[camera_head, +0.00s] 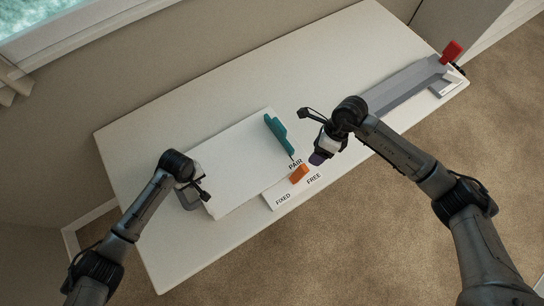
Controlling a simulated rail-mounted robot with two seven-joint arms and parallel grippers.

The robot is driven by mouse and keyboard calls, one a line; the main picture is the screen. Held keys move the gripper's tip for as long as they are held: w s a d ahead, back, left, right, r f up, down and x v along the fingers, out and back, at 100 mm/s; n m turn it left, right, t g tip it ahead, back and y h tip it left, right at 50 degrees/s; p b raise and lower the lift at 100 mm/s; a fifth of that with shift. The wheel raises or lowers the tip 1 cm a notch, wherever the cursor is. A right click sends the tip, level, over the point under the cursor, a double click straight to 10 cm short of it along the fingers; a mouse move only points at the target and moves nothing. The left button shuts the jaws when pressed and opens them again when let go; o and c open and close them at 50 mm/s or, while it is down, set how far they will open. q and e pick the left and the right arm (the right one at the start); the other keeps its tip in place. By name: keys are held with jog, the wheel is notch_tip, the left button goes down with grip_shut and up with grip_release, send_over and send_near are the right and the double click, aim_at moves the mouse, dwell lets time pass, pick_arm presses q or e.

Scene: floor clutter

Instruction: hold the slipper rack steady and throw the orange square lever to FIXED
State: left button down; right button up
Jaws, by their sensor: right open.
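The slipper rack (235,160), seen as a flat white box, lies on the white table with a teal upright piece (276,132) at its far right edge. At its front right corner is a white plate (297,190) marked FIXED and FREE, with PAIR above. The orange square lever (299,174) stands on this plate, nearer the FREE word than FIXED. My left gripper (197,192) is at the rack's left end beside a grey part; its jaws are too unclear to read, as is contact. My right gripper (318,150) is open, above and right of the lever, apart from it.
A long grey track (405,88) with a red block (451,52) and a small white plate (446,86) lies at the table's right end. The white table (190,100) is bare behind the rack. Brown carpet (370,230) lies in front.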

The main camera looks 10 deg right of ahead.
aim_at(304, 168)
jog(key=a+f+n, duration=0.1)
jog(key=f+n, duration=0.2)
jog(key=s+a+f+n, duration=0.1)
jog(key=a+f+n, duration=0.1)
jog(key=f+n, duration=0.2)
jog(key=s+a+f+n, duration=0.1)
jog(key=f+n, duration=0.3)
jog(key=shift+s+a, duration=0.15)
dwell(0.6)
grip_shut()
dwell(0.6)
